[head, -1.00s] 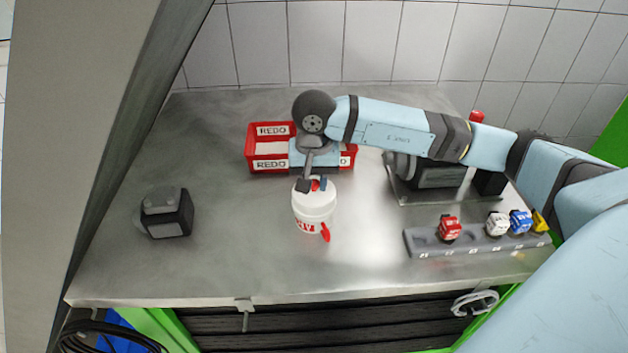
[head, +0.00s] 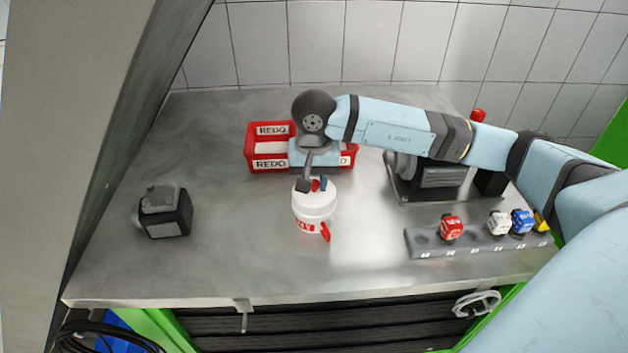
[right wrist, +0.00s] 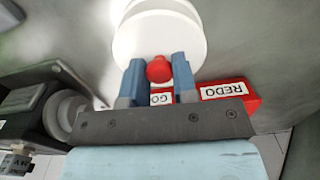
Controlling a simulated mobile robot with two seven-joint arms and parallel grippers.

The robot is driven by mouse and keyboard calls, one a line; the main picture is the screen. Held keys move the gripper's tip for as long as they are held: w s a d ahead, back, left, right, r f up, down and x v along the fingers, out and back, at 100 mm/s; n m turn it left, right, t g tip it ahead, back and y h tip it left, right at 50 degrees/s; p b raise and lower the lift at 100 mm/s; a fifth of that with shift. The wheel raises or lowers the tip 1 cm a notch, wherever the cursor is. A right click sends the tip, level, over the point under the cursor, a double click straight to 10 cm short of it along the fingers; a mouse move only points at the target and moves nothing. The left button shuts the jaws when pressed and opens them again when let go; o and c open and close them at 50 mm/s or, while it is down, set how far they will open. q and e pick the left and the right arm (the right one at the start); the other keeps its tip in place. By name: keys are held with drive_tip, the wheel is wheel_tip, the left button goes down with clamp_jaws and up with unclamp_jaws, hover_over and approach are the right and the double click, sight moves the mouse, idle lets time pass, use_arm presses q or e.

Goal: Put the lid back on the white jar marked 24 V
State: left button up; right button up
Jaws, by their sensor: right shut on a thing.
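The white jar (head: 314,216) stands upright on the bench, with red lettering, too small to read surely, and a red tag at its lower right. The white lid (head: 315,186) with a red knob is at the jar's mouth; I cannot tell whether it is fully seated. My right gripper (head: 313,186) comes from above and is shut on the lid's knob. In the right wrist view the two blue fingers (right wrist: 158,76) flank the red knob (right wrist: 159,69) on the white lid (right wrist: 135,42). My left gripper is not in view.
A red REDO bin (head: 270,163) stands behind the jar, partly hidden by my right gripper. A pump or motor (head: 440,175) is at the back right. A grey rack (head: 470,247) holds several coloured blocks. A dark device (head: 165,212) sits at the left.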

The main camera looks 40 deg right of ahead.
drive_tip(key=shift+b, duration=0.4)
idle(0.5)
drive_tip(key=o, duration=1.3)
drive_tip(key=shift+o, duration=0.2)
drive_tip(key=shift+r+p, duration=1.3)
drive_tip(key=shift+r, duration=2.2)
